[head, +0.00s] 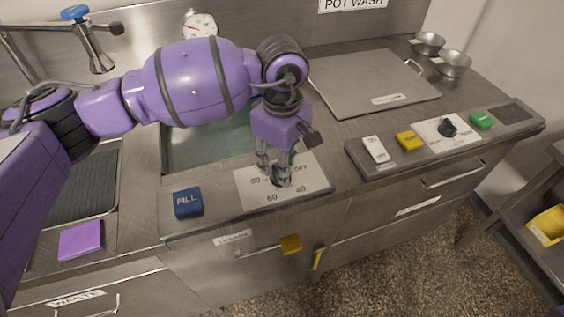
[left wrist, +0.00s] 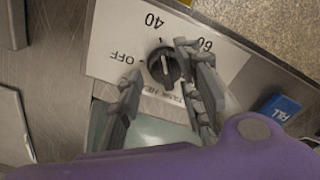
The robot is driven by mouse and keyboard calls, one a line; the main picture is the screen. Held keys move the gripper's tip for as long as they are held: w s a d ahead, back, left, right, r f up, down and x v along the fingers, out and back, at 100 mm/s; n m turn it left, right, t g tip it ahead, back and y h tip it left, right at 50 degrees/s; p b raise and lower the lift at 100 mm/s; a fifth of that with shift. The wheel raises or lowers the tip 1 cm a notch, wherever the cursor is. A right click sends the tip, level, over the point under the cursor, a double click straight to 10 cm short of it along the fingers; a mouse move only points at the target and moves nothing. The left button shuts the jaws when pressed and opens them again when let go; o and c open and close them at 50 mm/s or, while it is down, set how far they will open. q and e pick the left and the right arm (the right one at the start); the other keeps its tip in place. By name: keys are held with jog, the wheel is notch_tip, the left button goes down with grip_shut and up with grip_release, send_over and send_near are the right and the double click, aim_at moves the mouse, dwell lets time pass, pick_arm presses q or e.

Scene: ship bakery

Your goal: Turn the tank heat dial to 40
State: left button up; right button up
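The tank heat dial is a small dark round knob (left wrist: 163,66) on a white plate (head: 245,192) marked OFF, 40, 60 and 80. In the left wrist view it shows a pale line running roughly up and down the picture; I cannot tell which end is the pointer. My left gripper (head: 276,180) points down over the plate, with its fingers largely hiding the knob in the head view. In the left wrist view the gripper (left wrist: 158,74) is open, one finger on each side of the knob. The right finger is very close to it; contact is unclear. My right gripper is not in view.
A blue FILL button (head: 187,202) is left of the plate. Behind is the tank basin (head: 205,148). To the right, a raised panel holds a white switch (head: 375,149), yellow button (head: 409,140), another black dial (head: 447,127) and green button (head: 482,120). A purple sponge (head: 80,240) lies left.

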pick_arm(q)
jog(key=shift+r, duration=0.1)
notch_tip(320, 180, up, 12)
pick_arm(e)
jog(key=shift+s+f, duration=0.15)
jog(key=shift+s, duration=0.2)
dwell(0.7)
